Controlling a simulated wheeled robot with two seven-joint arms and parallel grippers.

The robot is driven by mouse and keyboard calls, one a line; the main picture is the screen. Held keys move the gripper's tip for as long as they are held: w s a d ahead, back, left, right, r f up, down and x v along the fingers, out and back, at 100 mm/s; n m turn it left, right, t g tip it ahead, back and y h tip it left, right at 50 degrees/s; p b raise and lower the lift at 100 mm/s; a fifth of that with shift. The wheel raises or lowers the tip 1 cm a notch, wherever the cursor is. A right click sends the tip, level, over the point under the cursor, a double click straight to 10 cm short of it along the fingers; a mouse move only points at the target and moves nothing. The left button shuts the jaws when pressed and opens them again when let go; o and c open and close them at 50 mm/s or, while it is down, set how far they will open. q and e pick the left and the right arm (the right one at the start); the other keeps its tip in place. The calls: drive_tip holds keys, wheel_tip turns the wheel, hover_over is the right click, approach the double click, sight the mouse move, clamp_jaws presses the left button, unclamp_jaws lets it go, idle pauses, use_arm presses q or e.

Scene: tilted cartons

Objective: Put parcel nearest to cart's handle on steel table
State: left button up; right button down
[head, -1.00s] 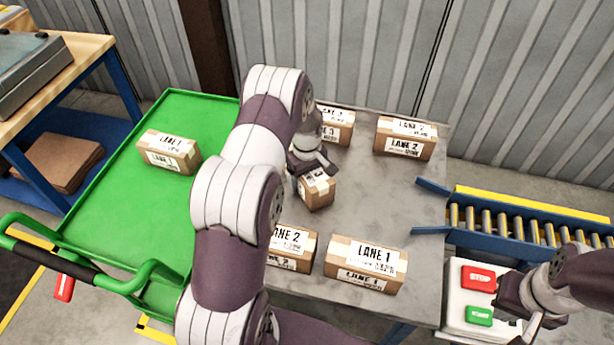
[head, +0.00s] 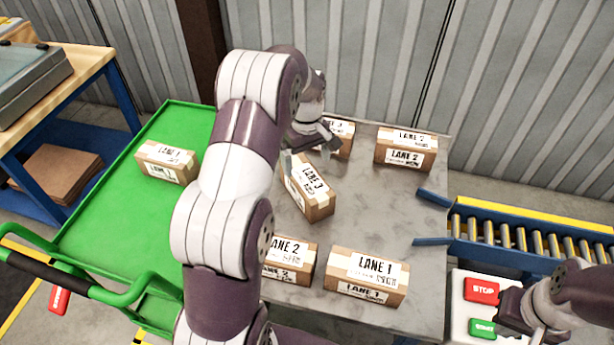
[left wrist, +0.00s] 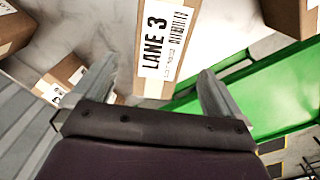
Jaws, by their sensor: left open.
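A brown LANE 3 parcel (head: 310,188) lies turned at an angle on the steel table (head: 400,215), near the table's left part. My left gripper (head: 322,138) is open just behind and above it; in the left wrist view the parcel (left wrist: 160,48) shows beyond and between the spread fingers (left wrist: 155,75), apparently clear of them. A LANE 1 parcel (head: 167,163) sits on the green cart (head: 120,215), whose black-gripped handle (head: 50,272) is at the lower left. My left arm hides part of the cart and table. My right gripper (head: 530,318) is at the lower right, its fingers unclear.
Other parcels stand on the table: LANE 2 (head: 406,152) at back right, LANE 3 (head: 340,138) at the back, LANE 2 (head: 290,260) and LANE 1 (head: 366,277) in front. A roller conveyor (head: 530,235) and a stop/start button box (head: 470,300) are at right. The table's right middle is clear.

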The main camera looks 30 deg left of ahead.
use_arm(q)
drive_tip(key=s+d+r+m, duration=0.1)
drive_tip(key=s+d+m, duration=0.5)
drive_tip(key=s, duration=0.4)
drive_tip(key=s+d+r+m+t, duration=0.1)
drive_tip(key=s+d+m, duration=0.4)
drive_tip(key=s, duration=0.5)
drive_tip(key=shift+d+r+m, duration=0.4)
drive_tip(key=shift+d+r, duration=0.2)
drive_tip(key=shift+r, duration=0.1)
